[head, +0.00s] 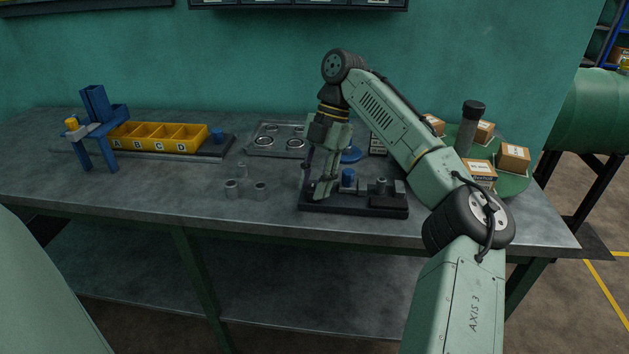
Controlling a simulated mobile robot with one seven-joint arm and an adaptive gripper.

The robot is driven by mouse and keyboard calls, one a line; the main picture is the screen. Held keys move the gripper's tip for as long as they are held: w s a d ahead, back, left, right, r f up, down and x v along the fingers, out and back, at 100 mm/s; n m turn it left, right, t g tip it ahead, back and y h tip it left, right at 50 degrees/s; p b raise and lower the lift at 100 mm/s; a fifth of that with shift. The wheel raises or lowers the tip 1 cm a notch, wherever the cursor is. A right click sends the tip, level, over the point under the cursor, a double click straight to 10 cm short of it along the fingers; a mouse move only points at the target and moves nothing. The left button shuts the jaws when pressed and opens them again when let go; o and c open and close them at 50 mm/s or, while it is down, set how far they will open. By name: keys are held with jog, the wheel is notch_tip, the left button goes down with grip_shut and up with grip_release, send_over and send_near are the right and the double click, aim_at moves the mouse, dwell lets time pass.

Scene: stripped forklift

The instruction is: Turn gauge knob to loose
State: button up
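A black-based fixture (355,207) sits near the front edge of the bench, right of centre. It carries a blue cylinder (349,178), and a small grey round part (381,186) beside a grey block at its right end. I cannot tell for certain which part is the gauge knob, and no "loose" mark is readable. My gripper (320,188) points down over the left end of the fixture, just left of the blue cylinder. Its fingers hide that end. Whether they touch or hold anything there is too small to tell.
Several loose grey cylinders (246,188) stand left of the fixture. Behind are a metal tray (277,150) with round recesses and a blue disc (351,155). Yellow lettered bins (158,136) and a blue stand (97,120) are at left.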

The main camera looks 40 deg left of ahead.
jog(key=shift+o, duration=1.2)
jog(key=v, duration=0.7)
jog(key=shift+r, duration=0.3)
jog(key=shift+w, duration=0.1)
